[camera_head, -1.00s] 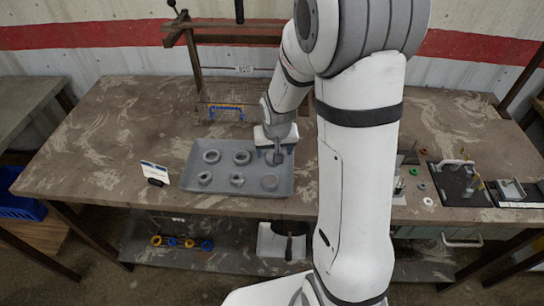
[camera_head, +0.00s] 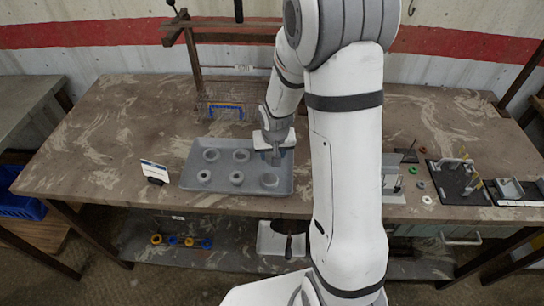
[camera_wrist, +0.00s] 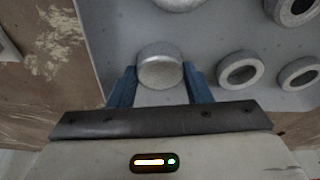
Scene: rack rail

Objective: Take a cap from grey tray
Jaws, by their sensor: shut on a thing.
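The grey tray (camera_head: 188,185) lies on the table left of my arm. My gripper (camera_head: 276,160) is over its back right part, pointing down. In the wrist view, my gripper (camera_wrist: 160,82) has its two blue fingers on either side of a round grey cap (camera_wrist: 160,66), shut on it. I cannot tell whether this cap is clear of the tray floor. A second round cap (camera_head: 269,181) sits at the tray's front right; its edge shows at the top of the wrist view (camera_wrist: 178,4). In the head view the held cap is mostly hidden by my gripper.
Several grey rings, such as one (camera_head: 236,178), stand in the tray's left and middle. A small white sign (camera_head: 155,171) stands left of the tray. A wire basket with a blue handle (camera_head: 226,107) is behind it. Black fixtures (camera_head: 458,182) lie at the right.

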